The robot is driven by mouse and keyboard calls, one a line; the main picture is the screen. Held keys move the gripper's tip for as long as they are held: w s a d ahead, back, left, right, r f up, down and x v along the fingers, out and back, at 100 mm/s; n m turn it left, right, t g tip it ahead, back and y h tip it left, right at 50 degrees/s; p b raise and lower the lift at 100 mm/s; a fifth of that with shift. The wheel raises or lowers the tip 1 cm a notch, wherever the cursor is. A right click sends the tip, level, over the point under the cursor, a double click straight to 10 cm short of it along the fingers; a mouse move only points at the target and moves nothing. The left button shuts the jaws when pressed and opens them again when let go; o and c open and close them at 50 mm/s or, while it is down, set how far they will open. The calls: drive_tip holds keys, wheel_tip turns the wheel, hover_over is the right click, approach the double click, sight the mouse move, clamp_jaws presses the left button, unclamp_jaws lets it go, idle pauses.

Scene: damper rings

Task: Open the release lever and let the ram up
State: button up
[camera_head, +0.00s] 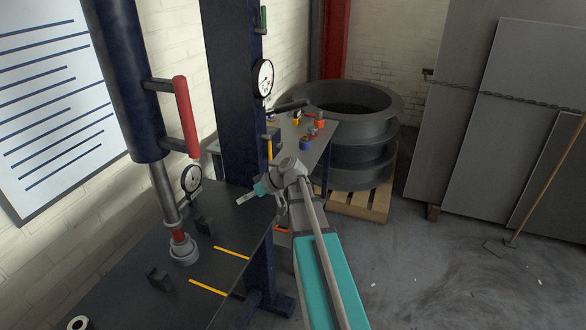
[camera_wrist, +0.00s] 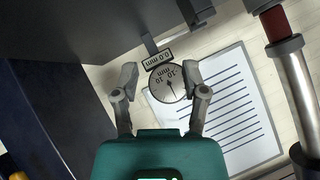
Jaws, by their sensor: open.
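My gripper (camera_head: 248,197) is open beside the press, over the right part of the dark press table (camera_head: 120,275). In the wrist view its two fingers (camera_wrist: 160,80) frame a small dial gauge (camera_wrist: 168,84) lying beyond them. In the head view this dial (camera_head: 190,178) stands left of my gripper, apart from it. The ram (camera_head: 163,190) is a steel rod below the dark blue cylinder (camera_head: 125,80), its red-banded lower end at a steel ring piece (camera_head: 184,251). A red handle (camera_head: 186,115) is on the cylinder, a green one (camera_head: 263,20) higher up; I cannot tell which is the release lever.
A blue press column (camera_head: 238,110) with a pressure gauge (camera_head: 262,78) rises behind my gripper. A side bench (camera_head: 318,140) holds small coloured parts. Large black rings (camera_head: 350,140) sit on a pallet (camera_head: 360,205). The floor at right is mostly clear.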

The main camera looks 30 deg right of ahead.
drive_tip(key=w+d+r+n+t+y+b, duration=0.1)
drive_tip(key=w+d+t+y+b, duration=0.2)
drive_tip(key=d, duration=0.7)
drive_tip(key=n+t+h+b, duration=0.1)
drive_tip(key=t+b, duration=0.2)
drive_tip(key=t, duration=0.2)
approach(270, 160)
drive_tip(key=shift+w+r, duration=0.75)
drive_tip(key=shift+r, duration=0.1)
drive_tip(key=shift+w+a, duration=0.15)
drive_tip(key=shift+x, duration=4.3)
drive_tip(key=shift+r, duration=0.15)
drive_tip(key=shift+c, duration=0.3)
clamp_jaws()
